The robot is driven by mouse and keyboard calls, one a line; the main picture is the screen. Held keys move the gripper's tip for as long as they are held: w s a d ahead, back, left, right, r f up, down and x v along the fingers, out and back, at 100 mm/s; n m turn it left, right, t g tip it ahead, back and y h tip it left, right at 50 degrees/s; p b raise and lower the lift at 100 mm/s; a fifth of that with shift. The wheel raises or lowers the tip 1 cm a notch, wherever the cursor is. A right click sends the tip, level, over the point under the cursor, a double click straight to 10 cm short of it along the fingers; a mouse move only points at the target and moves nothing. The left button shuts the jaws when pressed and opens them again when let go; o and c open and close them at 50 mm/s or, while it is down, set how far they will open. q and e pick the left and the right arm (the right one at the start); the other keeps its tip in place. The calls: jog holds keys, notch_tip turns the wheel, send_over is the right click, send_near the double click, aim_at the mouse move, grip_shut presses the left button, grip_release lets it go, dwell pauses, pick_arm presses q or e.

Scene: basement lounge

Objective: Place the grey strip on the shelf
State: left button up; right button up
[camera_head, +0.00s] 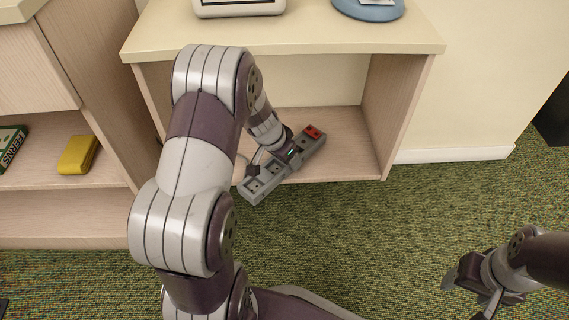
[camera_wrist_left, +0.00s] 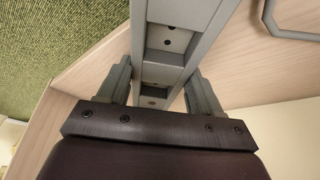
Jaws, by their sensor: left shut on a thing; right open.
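The grey strip (camera_head: 262,184) is a long power strip with sockets and a red switch at its far end. It lies diagonally across the lower board of the shelf (camera_head: 345,158), with its near end out past the front edge. I cannot tell whether it touches the board. My left gripper (camera_head: 273,160) is shut on the strip near its middle. In the left wrist view the strip (camera_wrist_left: 168,40) runs between the two fingers of the left gripper (camera_wrist_left: 160,92). My left arm hides part of the shelf's left side. My right gripper (camera_head: 468,286) is open and empty above the carpet.
A white device (camera_head: 238,8) and a blue round object (camera_head: 368,9) stand on the shelf unit's top. A left cabinet holds a yellow block (camera_head: 78,155) and a green box (camera_head: 10,146). Side panels bound the compartment. Green carpet (camera_head: 400,220) in front is clear.

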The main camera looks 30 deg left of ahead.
pick_arm(q)
jog(key=shift+r+p, duration=0.15)
jog(key=shift+p, duration=0.15)
jog(key=o, duration=1.4)
jog(key=shift+f, duration=0.2)
